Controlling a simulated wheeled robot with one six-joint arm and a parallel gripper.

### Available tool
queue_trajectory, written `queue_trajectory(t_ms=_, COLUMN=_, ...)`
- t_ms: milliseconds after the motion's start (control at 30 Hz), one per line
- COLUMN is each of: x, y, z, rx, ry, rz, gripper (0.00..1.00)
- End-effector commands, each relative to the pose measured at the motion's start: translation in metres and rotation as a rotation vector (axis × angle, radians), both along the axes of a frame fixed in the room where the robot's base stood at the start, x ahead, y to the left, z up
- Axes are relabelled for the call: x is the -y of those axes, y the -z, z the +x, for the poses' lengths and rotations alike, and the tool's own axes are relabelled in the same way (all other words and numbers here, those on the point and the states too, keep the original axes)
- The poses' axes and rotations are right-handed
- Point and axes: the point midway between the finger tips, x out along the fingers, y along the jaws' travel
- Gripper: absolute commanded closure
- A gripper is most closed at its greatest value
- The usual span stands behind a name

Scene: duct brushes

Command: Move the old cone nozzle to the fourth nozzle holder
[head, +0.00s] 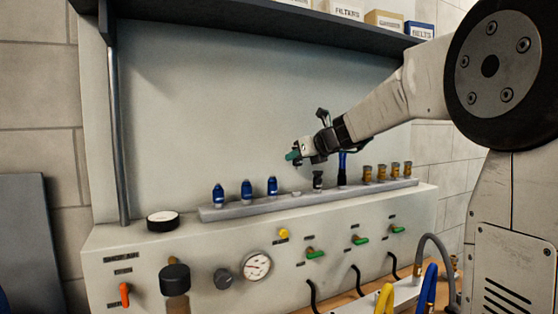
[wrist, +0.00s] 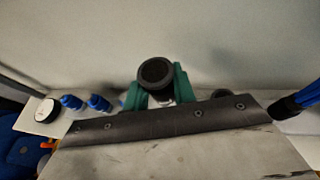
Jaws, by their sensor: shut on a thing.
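My gripper (head: 293,155), with teal fingertips, is raised above the grey rail (head: 242,208) in the head view. In the wrist view the green fingers (wrist: 155,90) are shut on a dark round-ended thing, which I take to be the old cone nozzle (wrist: 155,71). In the head view the fingers hide most of it. Counting from the left, the fourth nozzle holder (head: 296,193) on the rail looks empty, and my gripper is above it, apart from it. Three blue nozzles (head: 245,189) stand upright to its left. A dark nozzle (head: 318,180) stands to its right.
A tall black and blue brush (head: 342,169) and several brass nozzles (head: 381,172) stand along the right part of the rail. A round white-topped dial (head: 162,220) sits left of the rail. A shelf with labelled boxes (head: 384,20) overhangs above. The panel behind is bare.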

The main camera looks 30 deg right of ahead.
Motion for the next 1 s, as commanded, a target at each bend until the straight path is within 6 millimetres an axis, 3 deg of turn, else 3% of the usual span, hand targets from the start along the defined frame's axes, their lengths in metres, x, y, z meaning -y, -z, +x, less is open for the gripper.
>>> queue_trajectory(t_ms=200, x=0.016, y=0.012, z=0.007, rx=0.000, ry=0.066, rz=-0.001, gripper=1.00)
queue_trajectory(t_ms=567, x=0.015, y=0.014, z=0.007, rx=0.000, ry=0.064, rz=0.000, gripper=1.00)
queue_trajectory(t_ms=1000, x=0.013, y=0.050, z=0.007, rx=0.000, ry=0.061, rz=0.001, gripper=1.00)
